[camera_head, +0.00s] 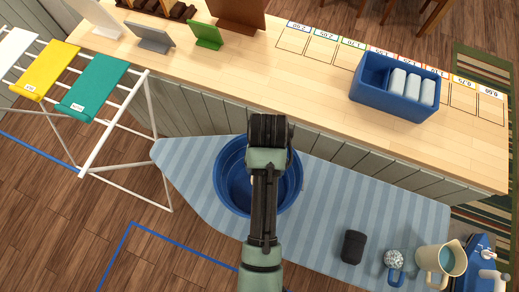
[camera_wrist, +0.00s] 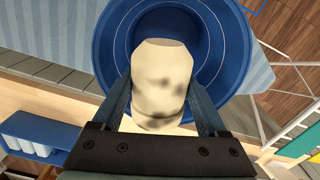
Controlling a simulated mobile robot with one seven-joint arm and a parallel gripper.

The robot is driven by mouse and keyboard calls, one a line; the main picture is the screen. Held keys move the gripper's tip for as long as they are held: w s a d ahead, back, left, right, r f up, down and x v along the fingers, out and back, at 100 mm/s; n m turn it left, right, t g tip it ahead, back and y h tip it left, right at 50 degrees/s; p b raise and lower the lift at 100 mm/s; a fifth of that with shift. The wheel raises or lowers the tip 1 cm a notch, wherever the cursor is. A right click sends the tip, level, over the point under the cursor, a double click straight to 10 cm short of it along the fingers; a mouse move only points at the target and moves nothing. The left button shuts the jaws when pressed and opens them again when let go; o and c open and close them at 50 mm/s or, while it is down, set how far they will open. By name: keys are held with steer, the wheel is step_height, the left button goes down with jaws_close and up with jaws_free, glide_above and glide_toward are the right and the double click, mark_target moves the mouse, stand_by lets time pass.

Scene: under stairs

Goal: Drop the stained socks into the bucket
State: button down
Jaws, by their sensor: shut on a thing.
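A cream rolled pair of socks with dark smudged stains (camera_wrist: 160,85) is between the two fingers of my gripper (camera_wrist: 162,108) in the wrist view. My gripper is shut on it. The round blue bucket (camera_wrist: 232,50) lies behind the socks in the wrist view, so they are over its opening. In the head view the blue bucket (camera_head: 225,182) stands on the striped ironing board, and my arm crosses over it. The arm hides my fingers, most of the socks and part of the bucket there.
The striped ironing board (camera_head: 325,205) also bears a dark rolled bundle (camera_head: 353,247), a patterned blue-handled thing (camera_head: 394,262) and a cream jug (camera_head: 436,262). A wooden counter holds a blue divided box (camera_head: 375,98) with white rolls. A drying rack (camera_head: 100,150) with coloured cloths stands left.

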steer(key=shift+w+f, duration=0.1)
steer(key=shift+f, duration=1.85)
jaws_free()
steer(key=shift+w, duration=0.1)
